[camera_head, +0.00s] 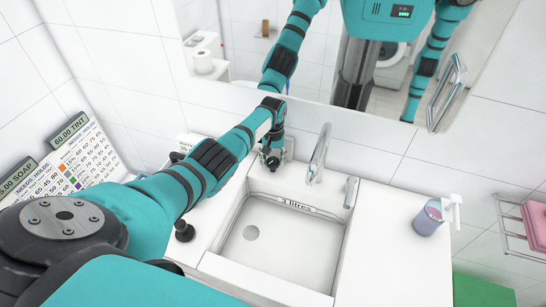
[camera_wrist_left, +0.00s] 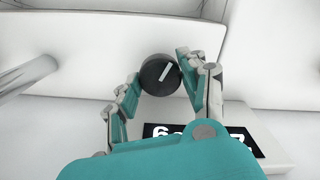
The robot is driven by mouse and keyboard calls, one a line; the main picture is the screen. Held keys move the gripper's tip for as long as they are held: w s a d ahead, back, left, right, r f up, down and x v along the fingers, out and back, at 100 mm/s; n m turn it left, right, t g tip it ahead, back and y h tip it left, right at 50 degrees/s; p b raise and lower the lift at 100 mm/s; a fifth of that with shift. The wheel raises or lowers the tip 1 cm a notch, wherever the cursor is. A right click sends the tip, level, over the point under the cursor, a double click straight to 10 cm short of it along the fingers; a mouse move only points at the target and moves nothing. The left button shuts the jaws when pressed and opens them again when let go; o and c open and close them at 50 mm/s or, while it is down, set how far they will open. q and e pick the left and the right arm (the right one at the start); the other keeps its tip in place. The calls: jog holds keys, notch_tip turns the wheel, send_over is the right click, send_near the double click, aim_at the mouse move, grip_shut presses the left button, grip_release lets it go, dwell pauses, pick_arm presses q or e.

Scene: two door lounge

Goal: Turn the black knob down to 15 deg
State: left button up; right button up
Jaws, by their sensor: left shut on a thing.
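The black knob (camera_wrist_left: 160,75) is round and dark with a pale pointer line across its face, tilted toward the upper right in the left wrist view. My left gripper (camera_wrist_left: 159,80) has its two fingers on either side of the knob and is shut on it. In the head view my left gripper (camera_head: 271,157) is at the wall behind the sink, and it hides the knob there. A dark display (camera_wrist_left: 205,134) with white digits is partly hidden by my gripper in the left wrist view, so its number cannot be read. My right gripper is not in view.
The white sink (camera_head: 225,228) with a chrome faucet (camera_head: 320,155) is just right of my left gripper. A mirror (camera_head: 390,100) covers the wall above. Sign boards (camera_head: 85,160) stand at left.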

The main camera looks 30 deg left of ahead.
aim_at(273, 161)
pick_arm(q)
jog(key=shift+w+r+n+p, duration=0.1)
jog(key=shift+n+p, duration=0.3)
jog(key=shift+n, duration=1.5)
jog(key=o, duration=0.9)
notch_tip(273, 161, up, 7)
jog(key=shift+r, duration=0.2)
